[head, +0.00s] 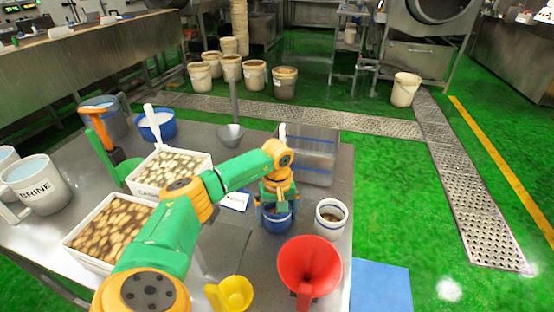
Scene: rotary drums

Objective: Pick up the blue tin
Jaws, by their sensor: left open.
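The blue tin (276,226) stands upright on the steel table (222,262), near its right side. My left gripper (277,206) points down over the tin from above, its fingers open at the tin's rim. The gripper hides part of the rim and the inside. I cannot tell whether the fingers touch the tin. My right gripper is not in view.
A white tin (331,222) stands close to the right of the blue one. A clear container (314,152) is behind. White crates (112,232) stand left.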

